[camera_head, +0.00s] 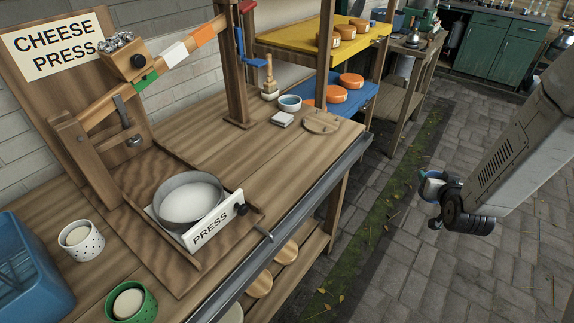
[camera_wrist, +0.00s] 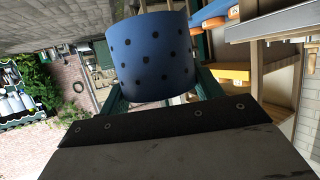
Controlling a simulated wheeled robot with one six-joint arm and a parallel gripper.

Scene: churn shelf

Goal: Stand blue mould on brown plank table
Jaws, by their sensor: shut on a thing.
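The blue mould (camera_wrist: 151,52) has dark round holes in its wall. In the wrist view it sits between the green fingers of my gripper (camera_wrist: 160,88), which is shut on it. In the head view the mould (camera_head: 431,178) shows small at the end of my gripper (camera_head: 436,193), over the paving to the right of the brown plank table (camera_head: 225,137). The mould is apart from the table. The table's middle planks are bare. What is inside the mould cannot be told.
On the table stand a cheese press with a steel pan (camera_head: 187,203), a white mould (camera_head: 82,241), a green mould (camera_head: 133,301), a blue tub (camera_head: 30,275), a small bowl (camera_head: 290,103) and a round wooden board (camera_head: 320,123). Shelves with orange cheeses (camera_head: 335,95) stand behind.

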